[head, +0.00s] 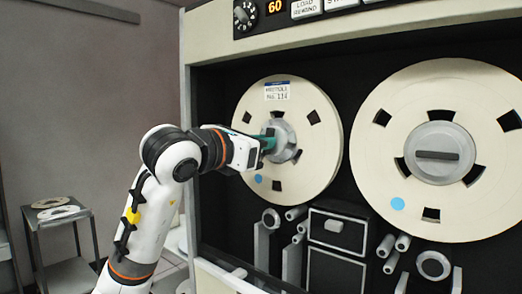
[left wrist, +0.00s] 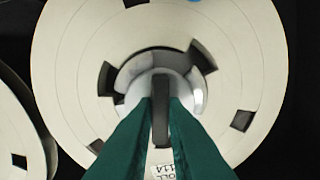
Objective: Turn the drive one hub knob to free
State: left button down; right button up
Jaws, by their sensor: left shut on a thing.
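The left tape reel (head: 310,170), with a label at its top and a blue dot low on its left, has a grey hub (head: 289,152). My left gripper (head: 270,141) reaches it from the left, its green fingers at the hub. In the left wrist view, the fingers are shut on the dark bar-shaped hub knob (left wrist: 161,90), one on each side. The bar runs up and down in that view, toward the label (left wrist: 163,171). In the head view my gripper hides the knob. My right gripper is in neither view.
A second reel (head: 480,110) on the right has its knob (head: 437,155) lying level. Rollers and a dark box (head: 337,232) sit below the reels. A control strip with a dial (head: 245,15) runs above. A small side table (head: 55,222) stands at far left.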

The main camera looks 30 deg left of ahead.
pick_arm(q)
jog(key=shift+f+n+b, duration=0.15)
jog(key=shift+n+b, duration=0.25)
jog(key=shift+n, duration=0.7)
jog(key=c, duration=1.5)
grip_release()
jog(key=shift+o, duration=0.2)
jog(key=s+a+b, duration=0.1)
jog(key=s+b, duration=0.2)
jog(key=s, duration=0.9)
